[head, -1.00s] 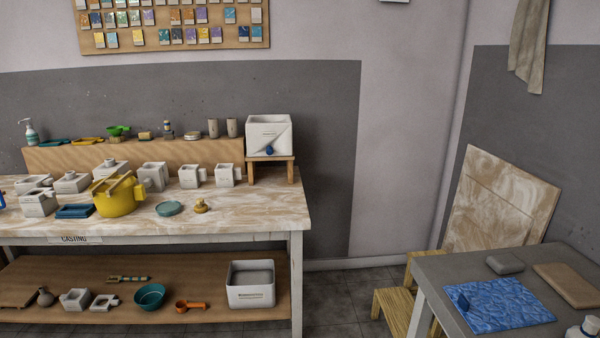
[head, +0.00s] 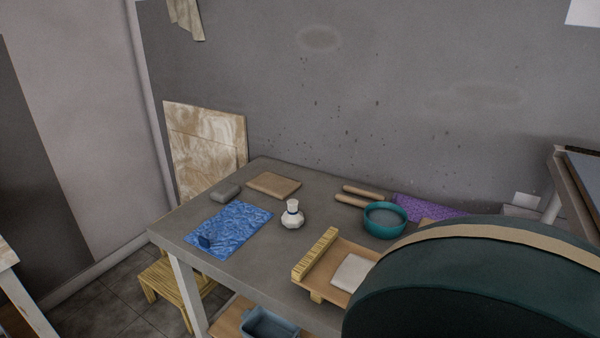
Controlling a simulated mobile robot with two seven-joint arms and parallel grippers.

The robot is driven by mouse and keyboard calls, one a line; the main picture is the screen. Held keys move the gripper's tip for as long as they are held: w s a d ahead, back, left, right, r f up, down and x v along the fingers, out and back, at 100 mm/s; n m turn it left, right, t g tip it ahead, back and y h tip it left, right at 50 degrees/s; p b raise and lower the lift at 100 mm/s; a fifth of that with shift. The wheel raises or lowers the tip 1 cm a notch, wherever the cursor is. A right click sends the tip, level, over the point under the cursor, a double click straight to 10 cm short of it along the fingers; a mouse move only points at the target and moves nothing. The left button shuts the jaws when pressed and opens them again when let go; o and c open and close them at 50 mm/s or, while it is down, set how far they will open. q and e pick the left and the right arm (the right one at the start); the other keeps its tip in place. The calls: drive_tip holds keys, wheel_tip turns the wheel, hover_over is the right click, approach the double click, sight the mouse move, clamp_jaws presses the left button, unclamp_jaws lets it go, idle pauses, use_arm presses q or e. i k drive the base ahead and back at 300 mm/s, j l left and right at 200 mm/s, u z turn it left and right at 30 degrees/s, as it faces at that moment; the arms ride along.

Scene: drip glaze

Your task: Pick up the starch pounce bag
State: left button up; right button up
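A small white pouch (head: 292,218) with a narrow neck and a dark blue band stands upright on the grey table (head: 262,259). It looks like the starch pounce bag. It sits just right of a crumpled blue cloth or sheet (head: 228,228), apart from it, with nothing on top of it. Neither of my grippers shows in the head view.
A large dark green rounded body (head: 480,285) with a tan band blocks the lower right. On the table are a teal bowl (head: 384,221), wooden rollers, a tan board (head: 274,185), a grey block (head: 225,192) and a wooden frame (head: 345,258). A stool (head: 165,283) stands left.

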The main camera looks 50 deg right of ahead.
sight(291, 218)
drive_tip(key=z, duration=1.6)
